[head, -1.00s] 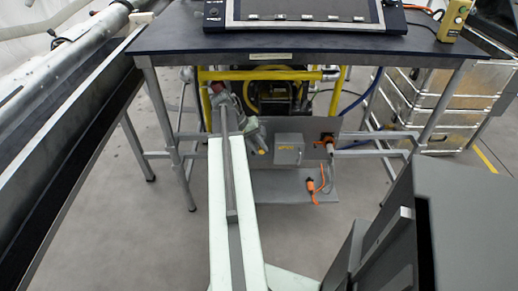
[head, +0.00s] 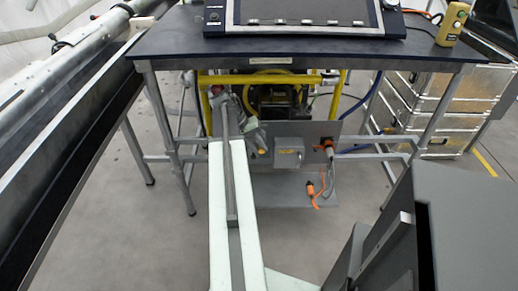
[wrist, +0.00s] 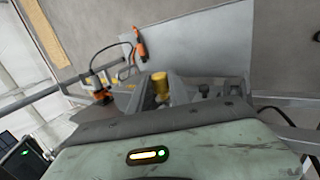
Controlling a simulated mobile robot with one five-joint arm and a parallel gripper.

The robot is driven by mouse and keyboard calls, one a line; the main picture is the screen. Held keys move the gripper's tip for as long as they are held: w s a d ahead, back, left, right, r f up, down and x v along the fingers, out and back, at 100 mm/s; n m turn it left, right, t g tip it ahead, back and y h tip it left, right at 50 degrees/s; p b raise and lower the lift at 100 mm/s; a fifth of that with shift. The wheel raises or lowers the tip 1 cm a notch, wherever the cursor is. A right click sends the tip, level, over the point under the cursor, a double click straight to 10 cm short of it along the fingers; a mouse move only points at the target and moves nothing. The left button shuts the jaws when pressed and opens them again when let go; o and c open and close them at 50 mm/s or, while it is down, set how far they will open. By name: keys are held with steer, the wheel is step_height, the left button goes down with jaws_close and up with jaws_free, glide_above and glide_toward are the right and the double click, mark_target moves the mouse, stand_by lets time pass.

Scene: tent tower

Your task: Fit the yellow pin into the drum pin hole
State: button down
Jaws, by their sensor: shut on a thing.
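The yellow pin (wrist: 160,79) shows in the wrist view as a short yellow cylinder between the grey fingers of my gripper (wrist: 163,92). My gripper is shut on it. In the head view my gripper (head: 256,143) is small, under the dark table at the far end of my pale arm. A small yellow end of the pin (head: 263,152) shows there. I cannot make out the drum or its pin hole in either view.
The dark table (head: 300,50) spans above my arm, with a grey leg (head: 174,150) at left. A yellow frame (head: 258,79), a grey box (head: 289,152) and an orange plug (head: 313,190) on a cable are below. A long metal trough (head: 80,130) runs along the left.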

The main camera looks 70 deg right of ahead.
steer(key=shift+w+d, duration=0.2)
steer(key=shift+d, duration=0.35)
steer(key=shift+w+d, duration=0.2)
steer(key=shift+d, duration=0.3)
steer(key=c, duration=1.1)
jaws_free()
steer(key=shift+c, duration=0.2)
